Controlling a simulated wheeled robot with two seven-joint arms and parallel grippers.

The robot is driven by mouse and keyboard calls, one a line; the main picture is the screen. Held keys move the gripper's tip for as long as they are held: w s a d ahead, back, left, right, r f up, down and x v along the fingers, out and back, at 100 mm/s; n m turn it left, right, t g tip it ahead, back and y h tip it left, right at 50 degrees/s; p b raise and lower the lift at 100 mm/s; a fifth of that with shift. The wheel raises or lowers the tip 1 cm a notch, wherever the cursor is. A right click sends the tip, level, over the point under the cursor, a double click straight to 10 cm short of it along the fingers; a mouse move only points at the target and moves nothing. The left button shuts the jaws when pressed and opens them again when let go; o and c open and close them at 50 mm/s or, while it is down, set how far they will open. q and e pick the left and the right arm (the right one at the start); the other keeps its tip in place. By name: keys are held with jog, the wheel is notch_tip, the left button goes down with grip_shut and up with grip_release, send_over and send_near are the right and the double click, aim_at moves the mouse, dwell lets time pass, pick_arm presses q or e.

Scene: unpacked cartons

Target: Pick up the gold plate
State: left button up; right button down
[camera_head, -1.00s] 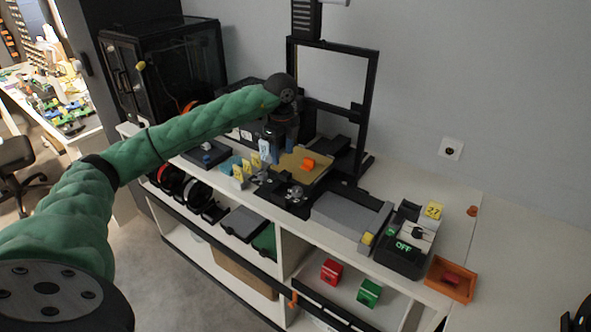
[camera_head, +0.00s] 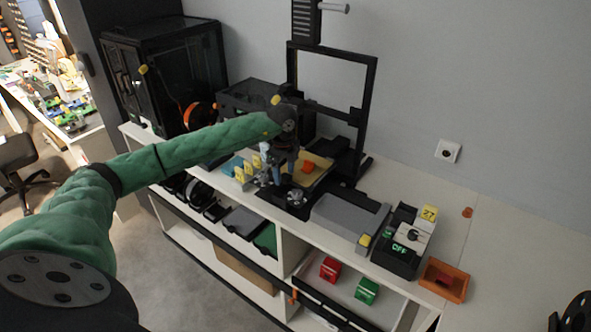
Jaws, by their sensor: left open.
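The gold plate (camera_head: 321,171) lies on the bed of the black 3D printer, with a small orange piece (camera_head: 308,167) on it. My left arm hides its left part. My left gripper (camera_head: 278,180) is open, pointing down at the plate's front left edge. Its fingers are small and partly blurred against the printer, so I cannot tell whether they touch the plate.
The printer's black frame (camera_head: 370,95) rises behind the plate. Yellow-tagged items (camera_head: 248,168) stand close left of my gripper. A grey box (camera_head: 345,218), a control box reading OFF (camera_head: 405,240) and an orange tray (camera_head: 445,280) stand to the right.

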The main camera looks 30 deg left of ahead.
pick_arm(q)
jog(key=shift+f, duration=0.1)
pick_arm(e)
jog(key=shift+f, duration=0.1)
pick_arm(q)
jog(key=c, duration=1.1)
grip_shut()
pick_arm(e)
jog(key=shift+d, duration=0.15)
pick_arm(q)
jog(key=shift+r, duration=0.2)
pick_arm(e)
jog(key=shift+f, duration=0.1)
